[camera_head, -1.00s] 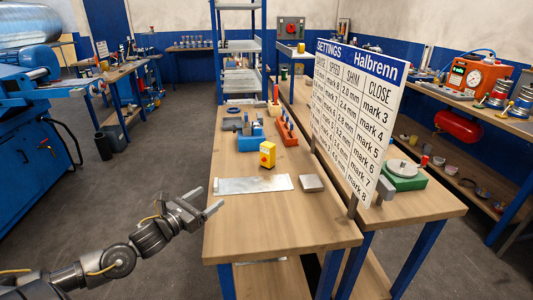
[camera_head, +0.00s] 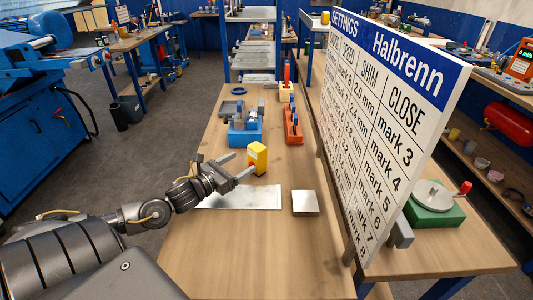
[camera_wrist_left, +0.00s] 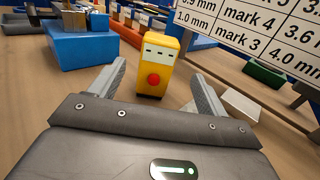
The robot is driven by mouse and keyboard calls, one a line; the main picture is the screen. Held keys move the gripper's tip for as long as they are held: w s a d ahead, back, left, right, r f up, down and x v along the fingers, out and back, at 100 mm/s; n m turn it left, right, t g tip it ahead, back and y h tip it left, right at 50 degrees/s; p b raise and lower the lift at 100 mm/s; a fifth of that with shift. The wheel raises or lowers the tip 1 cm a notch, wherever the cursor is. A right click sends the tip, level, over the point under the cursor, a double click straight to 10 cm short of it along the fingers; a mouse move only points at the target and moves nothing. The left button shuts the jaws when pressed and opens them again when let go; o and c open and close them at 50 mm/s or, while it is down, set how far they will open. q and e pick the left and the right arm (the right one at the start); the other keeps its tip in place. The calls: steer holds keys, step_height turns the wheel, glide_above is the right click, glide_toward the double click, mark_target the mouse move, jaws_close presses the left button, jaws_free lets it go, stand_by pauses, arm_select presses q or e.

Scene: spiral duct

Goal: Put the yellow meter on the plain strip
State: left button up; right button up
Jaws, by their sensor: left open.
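The yellow meter (camera_head: 258,157) stands upright on the wooden table, just behind a plain grey metal strip (camera_head: 262,198) that lies flat. In the left wrist view the meter (camera_wrist_left: 158,66) shows a red round button and a pale panel with dark marks. My left gripper (camera_head: 238,166) is open and empty, its fingers pointing at the meter. In the left wrist view the meter stands ahead of and between the two fingertips (camera_wrist_left: 160,82), apart from them as far as I can tell. The arm hides the strip's left end. My right gripper is not in view.
A small square metal block (camera_head: 305,203) lies right of the strip. A blue fixture (camera_head: 245,132) and an orange rack (camera_head: 292,125) stand behind the meter. A large settings board (camera_head: 385,125) rises along the right. The table's near part is clear.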

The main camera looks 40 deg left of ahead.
mark_target(252, 154)
arm_select(q)
steer(key=shift+w+r+p, duration=0.3)
steer(key=shift+w, duration=0.45)
steer(key=shift+w+d+f, duration=0.1)
steer(key=shift+w+d, duration=0.05)
steer(key=shift+w, duration=1.05)
steer(key=shift+w+d+f+p, duration=0.15)
steer(key=shift+w+p, duration=0.15)
steer(key=shift+w, duration=0.3)
steer(key=shift+w+r+p, duration=0.25)
steer(key=shift+w+p, duration=0.05)
steer(key=w+p, duration=0.1)
steer(key=w, duration=0.2)
steer(key=shift+w+d+r+p, duration=0.1)
steer(key=shift+w+d+p, duration=0.05)
steer(key=shift+w+p, duration=0.15)
steer(key=shift+w+d, duration=0.1)
steer(key=shift+w, duration=0.4)
steer(key=shift+c, duration=0.6)
steer(key=c, duration=1.2)
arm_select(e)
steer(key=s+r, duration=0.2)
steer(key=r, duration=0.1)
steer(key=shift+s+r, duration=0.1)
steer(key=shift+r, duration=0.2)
